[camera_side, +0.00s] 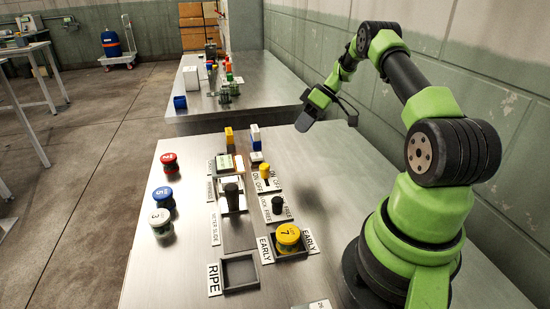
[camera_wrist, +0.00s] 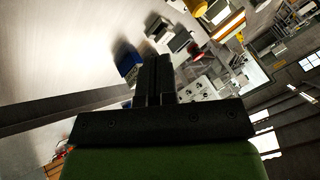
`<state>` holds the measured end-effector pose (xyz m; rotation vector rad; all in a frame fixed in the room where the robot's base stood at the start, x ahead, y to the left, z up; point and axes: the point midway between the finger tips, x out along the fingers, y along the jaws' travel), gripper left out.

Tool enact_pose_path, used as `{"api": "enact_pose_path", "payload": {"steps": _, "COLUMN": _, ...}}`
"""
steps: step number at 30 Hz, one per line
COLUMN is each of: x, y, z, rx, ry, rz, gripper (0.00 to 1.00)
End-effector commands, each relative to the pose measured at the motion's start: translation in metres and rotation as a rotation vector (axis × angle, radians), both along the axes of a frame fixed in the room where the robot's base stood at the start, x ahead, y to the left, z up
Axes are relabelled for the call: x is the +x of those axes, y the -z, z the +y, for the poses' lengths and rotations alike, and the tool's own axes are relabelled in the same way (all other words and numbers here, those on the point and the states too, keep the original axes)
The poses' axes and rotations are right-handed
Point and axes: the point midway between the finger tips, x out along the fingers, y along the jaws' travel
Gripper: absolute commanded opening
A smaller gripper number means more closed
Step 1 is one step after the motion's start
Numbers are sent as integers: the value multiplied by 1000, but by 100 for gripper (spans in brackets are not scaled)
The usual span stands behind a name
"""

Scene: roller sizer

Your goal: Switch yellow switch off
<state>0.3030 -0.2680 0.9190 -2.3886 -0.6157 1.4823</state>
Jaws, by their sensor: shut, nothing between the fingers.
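The yellow switch (camera_side: 265,171) stands on a small base near the middle of the steel table in the side view, beside an ON/OFF label (camera_side: 268,184). I cannot tell which way its knob leans. My gripper (camera_side: 303,123) hangs in the air above and to the right of the switch, well apart from it, near the table's far edge. Its fingers are shut with nothing between them. The shut fingers (camera_wrist: 154,78) also show dark in the wrist view. I cannot make out the yellow switch for certain in the wrist view.
A black switch (camera_side: 278,204) stands just in front of the yellow one. A black-handled slide (camera_side: 232,194) is at its left. A yellow jar (camera_side: 288,235) sits in the EARLY tray; the RIPE tray (camera_side: 240,272) is empty. Red, blue and white jars (camera_side: 164,195) line the left edge.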

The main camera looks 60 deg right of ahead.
Motion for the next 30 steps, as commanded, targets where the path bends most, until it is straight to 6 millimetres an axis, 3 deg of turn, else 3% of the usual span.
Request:
{"api": "enact_pose_path", "payload": {"steps": 14, "x": 36, "y": 75, "z": 47, "rx": 3, "ry": -4, "rz": 4, "gripper": 0}}
{"api": "enact_pose_path", "payload": {"steps": 24, "x": 36, "y": 71, "z": 80, "rx": 0, "ry": -1, "rz": 2, "gripper": 0}}
{"api": "enact_pose_path", "payload": {"steps": 30, "x": 36, "y": 71, "z": 86, "rx": -1, "ry": 0, "rz": 2, "gripper": 0}}
